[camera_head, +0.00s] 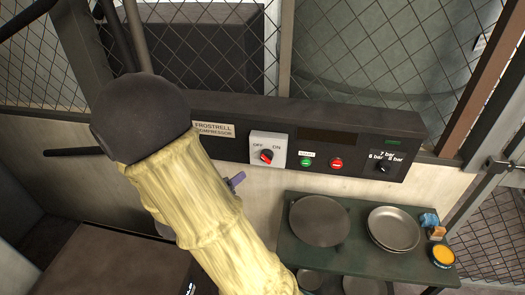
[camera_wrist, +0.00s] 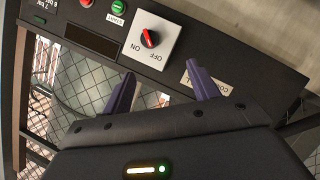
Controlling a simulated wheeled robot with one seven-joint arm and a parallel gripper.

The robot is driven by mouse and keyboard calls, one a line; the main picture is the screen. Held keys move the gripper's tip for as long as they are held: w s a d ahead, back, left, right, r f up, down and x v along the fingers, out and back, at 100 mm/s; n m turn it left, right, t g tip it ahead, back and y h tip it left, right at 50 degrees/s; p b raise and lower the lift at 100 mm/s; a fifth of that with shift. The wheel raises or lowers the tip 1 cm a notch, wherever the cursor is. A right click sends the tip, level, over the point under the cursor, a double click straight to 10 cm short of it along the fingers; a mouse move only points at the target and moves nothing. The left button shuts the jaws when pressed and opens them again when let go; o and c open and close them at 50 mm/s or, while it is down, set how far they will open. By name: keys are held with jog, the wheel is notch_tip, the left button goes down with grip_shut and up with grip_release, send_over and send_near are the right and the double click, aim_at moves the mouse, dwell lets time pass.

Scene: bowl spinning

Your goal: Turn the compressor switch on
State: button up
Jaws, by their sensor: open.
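The compressor switch (camera_head: 266,156) is a red and dark knob on a white plate marked OFF and ON, set in a dark control panel. In the wrist view the knob (camera_wrist: 150,38) lies past my fingertips, between their two lines. I cannot tell for certain which label it points to. My gripper (camera_wrist: 161,69) is open and empty, with its two purple fingers spread apart and not visibly touching the knob. In the head view my pale sleeved arm hides most of the gripper; one purple finger shows below and left of the switch.
The panel (camera_head: 310,118) also carries a green START button (camera_head: 306,162), a red button (camera_head: 336,164) and a pressure dial (camera_head: 383,168). Wire mesh stands behind it. Below right, a green shelf (camera_head: 285,245) holds plates (camera_head: 394,228) and a yellow-topped tin (camera_head: 443,256).

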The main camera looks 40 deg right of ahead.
aim_at(263, 159)
jog(key=shift+s+d+r+g+h, duration=0.3)
jog(key=shift+s+r+h, duration=0.1)
jog(key=shift+s+h, duration=0.1)
jog(key=p+x, duration=0.3)
jog(key=x, duration=1.4)
jog(key=shift+w+d+f, duration=0.1)
jog(key=shift+w+f, duration=0.05)
jog(key=shift+w, duration=0.1)
jog(key=c, duration=1)
